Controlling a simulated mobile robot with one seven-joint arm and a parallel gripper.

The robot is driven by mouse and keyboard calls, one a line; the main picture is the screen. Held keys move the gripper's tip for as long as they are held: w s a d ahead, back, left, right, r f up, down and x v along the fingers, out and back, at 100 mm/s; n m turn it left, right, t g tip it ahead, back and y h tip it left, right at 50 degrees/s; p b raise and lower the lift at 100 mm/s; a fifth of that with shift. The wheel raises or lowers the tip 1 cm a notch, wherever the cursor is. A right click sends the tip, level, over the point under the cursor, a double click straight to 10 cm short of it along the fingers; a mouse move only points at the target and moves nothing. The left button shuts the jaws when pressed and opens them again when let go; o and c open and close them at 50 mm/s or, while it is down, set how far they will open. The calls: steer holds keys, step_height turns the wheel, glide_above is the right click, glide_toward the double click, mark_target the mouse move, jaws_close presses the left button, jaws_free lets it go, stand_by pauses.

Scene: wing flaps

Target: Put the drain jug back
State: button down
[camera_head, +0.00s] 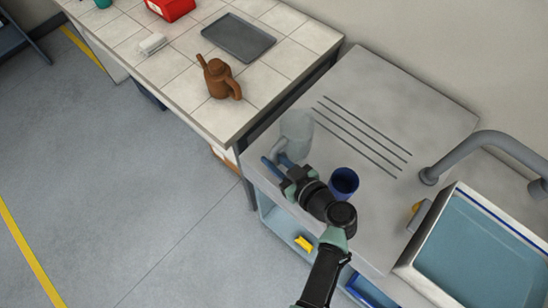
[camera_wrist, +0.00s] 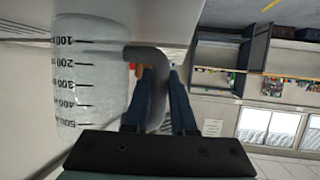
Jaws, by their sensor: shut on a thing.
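In the wrist view the jug (camera_wrist: 88,85) shows marks from 100 to 500 and a grey handle (camera_wrist: 155,62). My gripper (camera_head: 275,167) has its blue fingers on either side of this handle and is shut on it. The fingers also show in the wrist view (camera_wrist: 158,95). I cannot tell whether the jug's base touches the board.
A dark blue cup (camera_head: 343,183) stands close to the right of my gripper. A sink (camera_head: 480,250) with a grey tap (camera_head: 490,145) is at the right. A brown pot (camera_head: 218,78) and a grey tray (camera_head: 238,38) are on the tiled table (camera_head: 180,82). The grooved area is clear.

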steer(key=shift+f, duration=0.15)
steer(key=c, duration=0.7)
jaws_free()
steer(key=shift+c, duration=0.2)
steer(key=shift+r, duration=0.25)
